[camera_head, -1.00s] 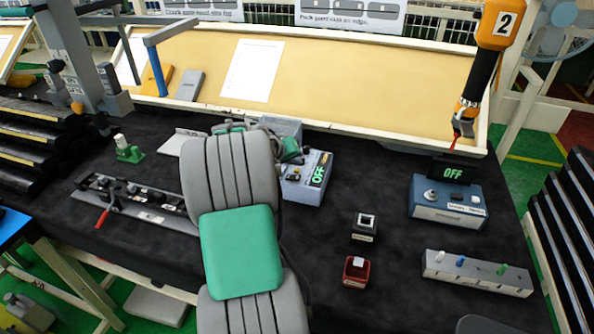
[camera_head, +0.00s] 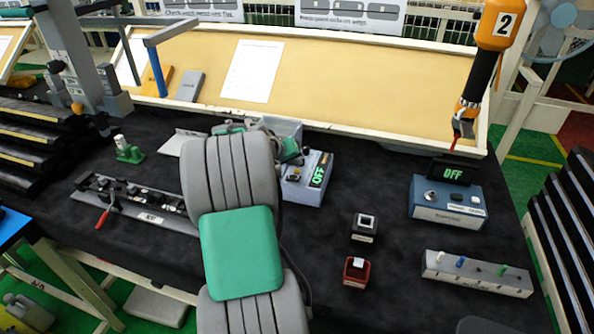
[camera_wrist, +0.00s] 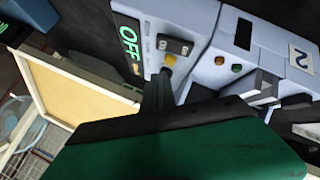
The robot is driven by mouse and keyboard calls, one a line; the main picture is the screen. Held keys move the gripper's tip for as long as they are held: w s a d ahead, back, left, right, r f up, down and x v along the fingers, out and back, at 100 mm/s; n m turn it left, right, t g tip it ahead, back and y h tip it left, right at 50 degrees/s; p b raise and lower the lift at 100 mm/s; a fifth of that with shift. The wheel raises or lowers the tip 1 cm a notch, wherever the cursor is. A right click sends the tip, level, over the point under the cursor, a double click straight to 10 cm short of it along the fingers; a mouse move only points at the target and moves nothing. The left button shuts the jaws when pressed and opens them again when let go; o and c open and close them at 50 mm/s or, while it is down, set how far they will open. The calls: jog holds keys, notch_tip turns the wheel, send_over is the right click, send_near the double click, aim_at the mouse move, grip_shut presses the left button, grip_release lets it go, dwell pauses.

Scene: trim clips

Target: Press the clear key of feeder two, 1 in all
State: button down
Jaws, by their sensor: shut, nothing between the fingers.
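The light blue feeder unit (camera_head: 313,187) stands behind my arm in the head view, with a lit green OFF display (camera_head: 319,170). In the wrist view, the unit (camera_wrist: 198,14) shows the OFF display (camera_wrist: 129,42), a dark two-part switch (camera_wrist: 176,47) and a yellow key (camera_wrist: 169,60). A face with a "2" plate (camera_wrist: 301,58), an orange button (camera_wrist: 219,61) and a green button (camera_wrist: 237,69) adjoins it. My gripper (camera_wrist: 166,74) is shut and empty, its tips right at the yellow key; contact cannot be told. The head view hides the fingertips.
A blue-grey box (camera_head: 447,213) with another OFF display stands at the right. A black-based button (camera_head: 365,222), a red-based button (camera_head: 356,270) and a grey switch strip (camera_head: 478,276) lie on the dark mat. A clamp rail (camera_head: 140,205) lies at the left.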

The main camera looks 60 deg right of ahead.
jog(key=shift+f, duration=0.1)
dwell(0.5)
jog(key=shift+f+b, duration=0.3)
jog(key=shift+b, duration=0.1)
jog(key=shift+f+b, duration=0.45)
jog(key=shift+f, duration=0.15)
dwell(0.4)
jog(key=shift+r, duration=0.1)
jog(key=shift+r+p, duration=0.55)
jog(key=shift+r, duration=0.35)
jog(key=shift+r, duration=0.1)
jog(key=shift+r+p, duration=1.45)
jog(key=shift+r, duration=0.95)
